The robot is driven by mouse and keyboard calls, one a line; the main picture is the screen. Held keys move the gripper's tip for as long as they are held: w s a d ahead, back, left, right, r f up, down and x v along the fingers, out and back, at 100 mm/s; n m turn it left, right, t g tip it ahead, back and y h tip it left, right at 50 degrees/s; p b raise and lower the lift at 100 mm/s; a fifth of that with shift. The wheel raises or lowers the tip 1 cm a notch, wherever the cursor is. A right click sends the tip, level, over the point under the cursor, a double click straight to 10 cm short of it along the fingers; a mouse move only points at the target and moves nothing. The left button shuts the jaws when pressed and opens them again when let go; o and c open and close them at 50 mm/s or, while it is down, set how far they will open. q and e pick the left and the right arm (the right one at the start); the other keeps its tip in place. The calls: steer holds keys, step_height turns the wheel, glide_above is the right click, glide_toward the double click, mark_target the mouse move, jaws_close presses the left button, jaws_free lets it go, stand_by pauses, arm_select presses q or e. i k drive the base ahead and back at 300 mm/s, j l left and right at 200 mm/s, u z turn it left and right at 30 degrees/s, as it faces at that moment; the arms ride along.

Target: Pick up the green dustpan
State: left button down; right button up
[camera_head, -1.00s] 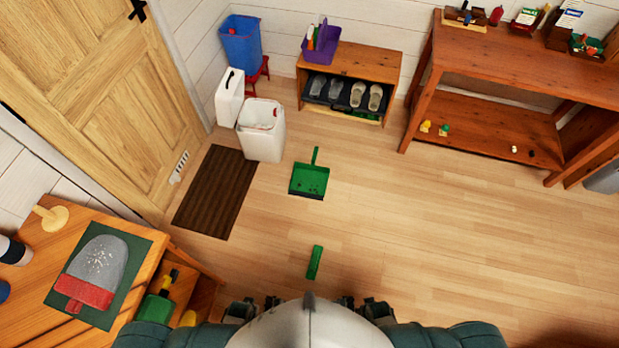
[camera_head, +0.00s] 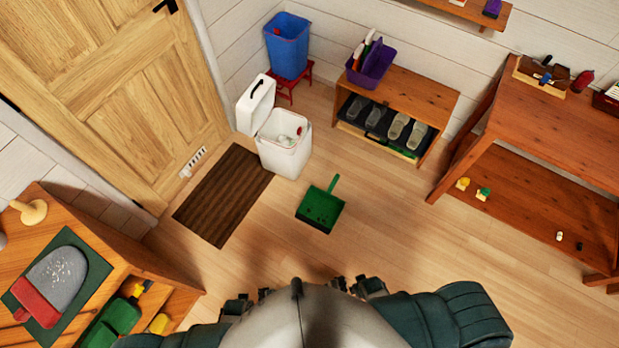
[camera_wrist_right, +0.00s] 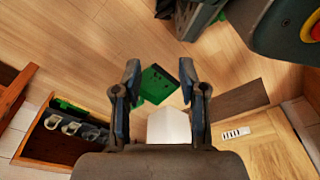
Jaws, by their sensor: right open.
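The green dustpan (camera_head: 320,210) lies flat on the wooden floor in the head view, its handle pointing up and slightly right toward the shoe bench. Dark specks show on its pan. In the right wrist view the dustpan (camera_wrist_right: 158,84) appears between and beyond the fingers of my right gripper (camera_wrist_right: 160,70). That gripper is open and empty, above the dustpan and apart from it.
A brown mat (camera_head: 222,195) and an open white bin (camera_head: 285,150) are left of and behind the dustpan. The shoe bench (camera_head: 425,93) stands behind right, a wooden table (camera_head: 550,125) further right. A low cabinet (camera_head: 115,250) is at left. Floor right of the dustpan is clear.

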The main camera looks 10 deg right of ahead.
mark_target(326, 204)
steer(key=i+l+u, duration=0.2)
steer(key=l+u, duration=0.15)
steer(key=l, duration=0.15)
steer(key=i+l+u, duration=0.15)
steer(key=l+u, duration=0.2)
steer(key=l, duration=0.2)
steer(key=i+l+u, duration=0.1)
steer(key=l+u, duration=0.25)
steer(key=l, duration=0.2)
steer(key=l+u, duration=0.35)
steer(key=l, duration=0.25)
